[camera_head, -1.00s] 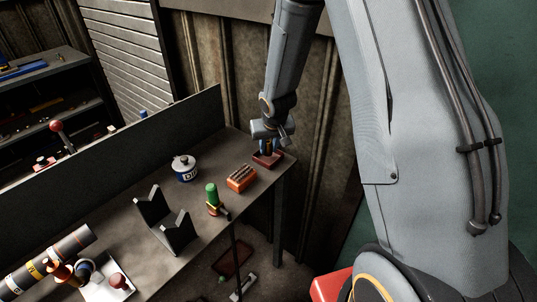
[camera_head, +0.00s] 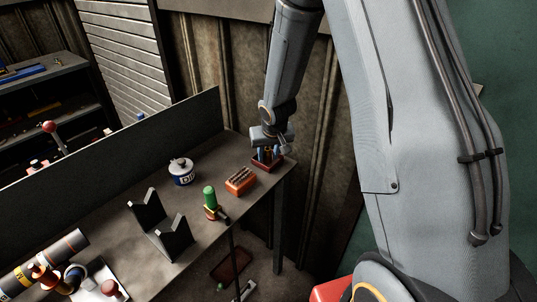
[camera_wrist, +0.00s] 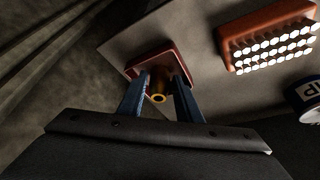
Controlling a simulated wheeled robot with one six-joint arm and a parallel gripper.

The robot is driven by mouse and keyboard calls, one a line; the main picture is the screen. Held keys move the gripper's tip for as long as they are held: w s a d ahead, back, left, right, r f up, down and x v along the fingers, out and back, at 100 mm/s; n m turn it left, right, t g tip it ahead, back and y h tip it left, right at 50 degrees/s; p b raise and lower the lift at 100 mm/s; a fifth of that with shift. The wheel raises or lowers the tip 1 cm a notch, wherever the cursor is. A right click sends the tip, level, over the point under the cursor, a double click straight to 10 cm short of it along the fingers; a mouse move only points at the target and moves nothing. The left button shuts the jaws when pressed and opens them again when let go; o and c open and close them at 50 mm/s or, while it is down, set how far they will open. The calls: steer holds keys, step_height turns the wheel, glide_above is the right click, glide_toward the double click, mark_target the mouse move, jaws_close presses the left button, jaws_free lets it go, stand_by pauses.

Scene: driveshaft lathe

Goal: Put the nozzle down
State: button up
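The brass nozzle (camera_wrist: 158,90) stands in a small dark red tray (camera_wrist: 172,52) at the far end of the bench. Its round open end faces the wrist camera. My gripper (camera_wrist: 162,80) is around it, one blue finger on each side. The fingers look spread, with a narrow gap beside the nozzle. In the head view my gripper (camera_head: 267,157) points down into the tray (camera_head: 287,164), with the small nozzle between the fingers. The nozzle's lower end is hidden.
An orange block with several pale-topped pieces (camera_head: 240,181) sits near the tray. A green-topped bottle (camera_head: 210,198), a blue and white can (camera_head: 181,172) and a black V-shaped stand (camera_head: 163,228) are farther along the bench. A dark panel (camera_head: 120,155) runs behind them.

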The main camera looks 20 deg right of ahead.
steer(key=shift+r, duration=0.1)
steer(key=shift+s+r+p, duration=0.1)
steer(key=shift+r+p, duration=0.25)
steer(key=shift+p, duration=0.1)
steer(key=p+v, duration=0.3)
steer(key=v, duration=0.6)
steer(key=s+r+g, duration=0.1)
steer(key=s+r, duration=0.2)
steer(key=s, duration=0.7)
steer(key=s+r+g, duration=0.1)
steer(key=s+r, duration=0.3)
steer(key=s, duration=0.6)
steer(key=shift+s+r, duration=0.3)
steer(key=shift+s, duration=0.1)
steer(key=shift+f+b, duration=0.1)
steer(key=shift+b, duration=0.2)
step_height(320, 180, down, 7)
steer(key=g+b, duration=0.1)
steer(key=b, duration=0.5)
